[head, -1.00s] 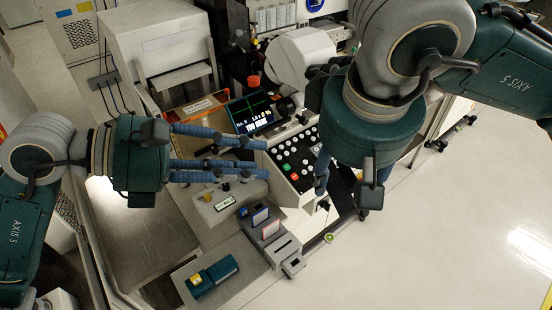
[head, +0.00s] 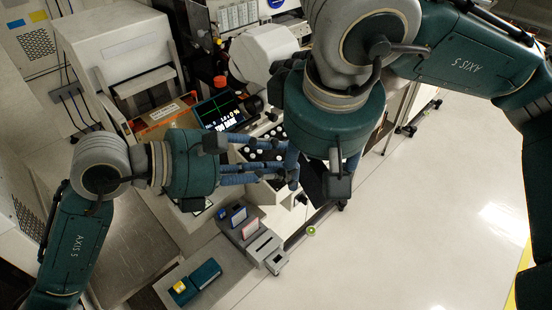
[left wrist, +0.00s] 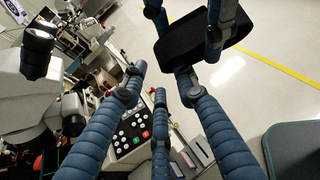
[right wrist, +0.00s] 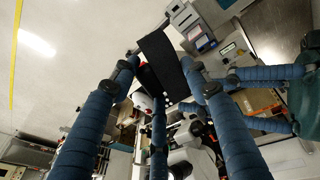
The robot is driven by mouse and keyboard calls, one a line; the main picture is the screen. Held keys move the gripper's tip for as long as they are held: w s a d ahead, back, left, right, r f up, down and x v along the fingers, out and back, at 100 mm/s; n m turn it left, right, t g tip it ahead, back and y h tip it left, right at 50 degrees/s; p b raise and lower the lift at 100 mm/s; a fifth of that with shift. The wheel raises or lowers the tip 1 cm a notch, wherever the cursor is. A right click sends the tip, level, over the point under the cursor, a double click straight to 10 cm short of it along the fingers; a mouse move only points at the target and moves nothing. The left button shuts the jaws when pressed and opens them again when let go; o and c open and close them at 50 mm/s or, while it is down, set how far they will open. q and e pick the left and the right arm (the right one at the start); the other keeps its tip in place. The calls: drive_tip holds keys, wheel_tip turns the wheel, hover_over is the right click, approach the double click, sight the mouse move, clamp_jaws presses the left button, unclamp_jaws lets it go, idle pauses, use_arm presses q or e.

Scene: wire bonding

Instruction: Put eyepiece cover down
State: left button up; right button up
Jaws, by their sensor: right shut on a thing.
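The eyepiece cover, a black flat-looking piece, is held between the fingertips of my right gripper (right wrist: 160,72). In the right wrist view the cover (right wrist: 163,55) is tilted across the fingers; in the left wrist view it (left wrist: 212,38) shows at the upper right. In the head view it (head: 312,182) is partly hidden by the right gripper. My left gripper (head: 287,165) reaches in from the left close beside it. In the left wrist view the left fingers (left wrist: 160,78) are spread with nothing between them, and one fingertip overlaps the cover's edge; I cannot tell whether they touch.
The button panel (left wrist: 130,133) and the lit screen (head: 219,111) lie beyond the left gripper. A grey holder (head: 258,247) with small boxes and a teal-and-yellow item (head: 205,273) stand lower down. Open floor (head: 400,220) is on the right.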

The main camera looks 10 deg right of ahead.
use_arm(q)
drive_tip(key=shift+w+a, duration=0.1)
clamp_jaws()
use_arm(e)
drive_tip(key=o, duration=1.2)
drive_tip(key=shift+r, duration=0.1)
